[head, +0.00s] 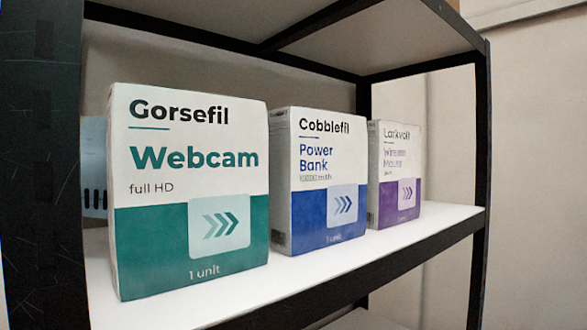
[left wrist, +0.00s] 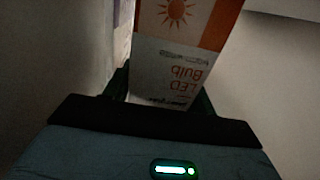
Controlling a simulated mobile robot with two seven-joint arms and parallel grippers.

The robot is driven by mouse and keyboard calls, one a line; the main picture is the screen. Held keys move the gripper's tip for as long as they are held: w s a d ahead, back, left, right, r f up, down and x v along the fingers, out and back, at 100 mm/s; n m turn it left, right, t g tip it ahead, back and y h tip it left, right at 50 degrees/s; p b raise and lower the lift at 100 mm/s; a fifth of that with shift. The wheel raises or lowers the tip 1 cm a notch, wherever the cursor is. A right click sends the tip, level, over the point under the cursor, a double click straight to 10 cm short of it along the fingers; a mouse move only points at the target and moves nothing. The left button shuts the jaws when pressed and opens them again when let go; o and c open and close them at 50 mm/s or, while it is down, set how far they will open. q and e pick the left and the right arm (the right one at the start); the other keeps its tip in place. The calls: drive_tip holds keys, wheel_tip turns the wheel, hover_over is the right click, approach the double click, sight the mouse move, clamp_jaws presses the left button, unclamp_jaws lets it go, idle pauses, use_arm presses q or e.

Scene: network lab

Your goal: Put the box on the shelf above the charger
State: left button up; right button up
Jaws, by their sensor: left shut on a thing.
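An orange-and-white box (left wrist: 172,60) printed "LED Bulb" shows upside down in the left wrist view. My left gripper (left wrist: 164,92) is shut on it, with dark fingers on either side; the box's far end is cut off by the top of the picture. In the head view neither gripper shows. A white shelf board (head: 300,285) with a black frame fills the head view. I see no charger; which shelf is above it cannot be told from these frames.
A green-and-white webcam box (head: 190,190), a blue-and-white power bank box (head: 318,180) and a purple-and-white wireless mouse box (head: 396,175) stand upright in a row on the shelf. A pale blue object (head: 94,165) is partly hidden at left. Bare board lies along the front edge.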

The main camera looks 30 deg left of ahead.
use_arm(q)
drive_tip(key=o, duration=0.6)
drive_tip(key=shift+f, duration=0.15)
drive_tip(key=shift+c, duration=0.2)
drive_tip(key=o, duration=0.4)
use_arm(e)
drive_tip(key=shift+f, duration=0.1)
use_arm(q)
drive_tip(key=p+v, duration=0.2)
drive_tip(key=v, duration=1)
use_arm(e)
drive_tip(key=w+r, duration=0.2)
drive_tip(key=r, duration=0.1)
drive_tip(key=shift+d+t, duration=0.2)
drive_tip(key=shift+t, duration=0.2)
